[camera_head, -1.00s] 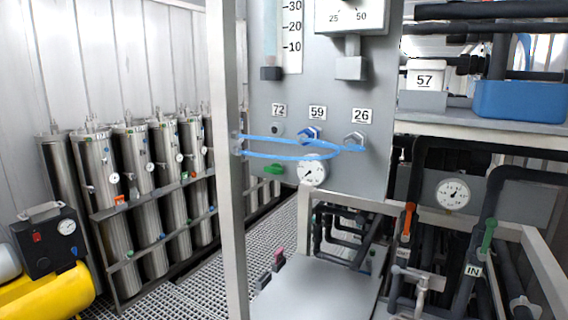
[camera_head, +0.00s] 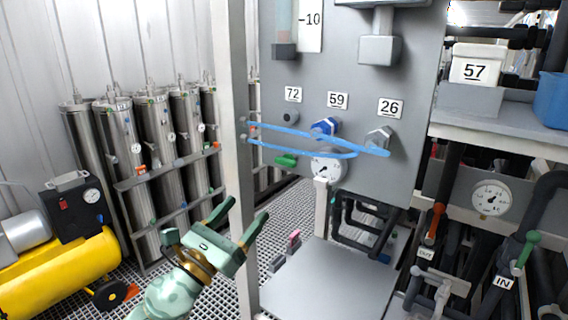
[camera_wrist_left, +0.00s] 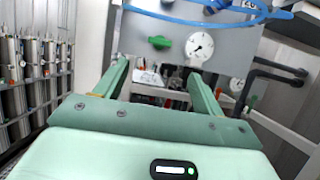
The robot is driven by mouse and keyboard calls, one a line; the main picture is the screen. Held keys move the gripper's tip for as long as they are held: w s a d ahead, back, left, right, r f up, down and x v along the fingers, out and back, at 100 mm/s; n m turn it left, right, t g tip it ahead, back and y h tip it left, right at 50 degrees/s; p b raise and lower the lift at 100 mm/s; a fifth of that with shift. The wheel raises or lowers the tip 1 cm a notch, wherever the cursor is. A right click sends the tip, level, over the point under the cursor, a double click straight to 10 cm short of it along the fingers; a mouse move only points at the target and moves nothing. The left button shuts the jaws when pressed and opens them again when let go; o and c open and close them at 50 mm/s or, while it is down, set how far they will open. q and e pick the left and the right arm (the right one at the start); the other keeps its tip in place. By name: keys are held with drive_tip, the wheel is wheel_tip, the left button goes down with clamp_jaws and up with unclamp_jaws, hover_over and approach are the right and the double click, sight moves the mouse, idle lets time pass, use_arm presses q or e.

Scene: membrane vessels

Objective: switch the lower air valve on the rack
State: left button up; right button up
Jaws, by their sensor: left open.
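A small green valve handle (camera_head: 286,161) sits low on the rack's grey panel (camera_head: 415,150), left of a round gauge (camera_head: 326,167). In the left wrist view the green handle (camera_wrist_left: 160,42) shows beyond the fingers, left of the gauge (camera_wrist_left: 200,46). My left gripper (camera_head: 248,208) is open and empty, below and left of the handle, apart from it, near the rack's upright post (camera_head: 236,120). In the left wrist view its fingers (camera_wrist_left: 158,72) point toward the panel. My right gripper is not in view.
Blue hoses (camera_head: 300,137) loop across the panel under labels 72, 59 and 26. A grey plate (camera_head: 325,285) lies below. Steel cylinders (camera_head: 125,150) and a yellow compressor tank (camera_head: 65,275) stand left. Pipes with orange (camera_head: 435,222) and green (camera_head: 526,250) handles are right.

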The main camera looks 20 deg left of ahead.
sight(286, 161)
use_arm(q)
drive_tip(key=p+x, duration=0.2)
drive_tip(key=x, duration=1.2)
drive_tip(key=shift+w+d+f, duration=0.1)
drive_tip(key=shift+w, duration=0.2)
drive_tip(key=c, duration=1)
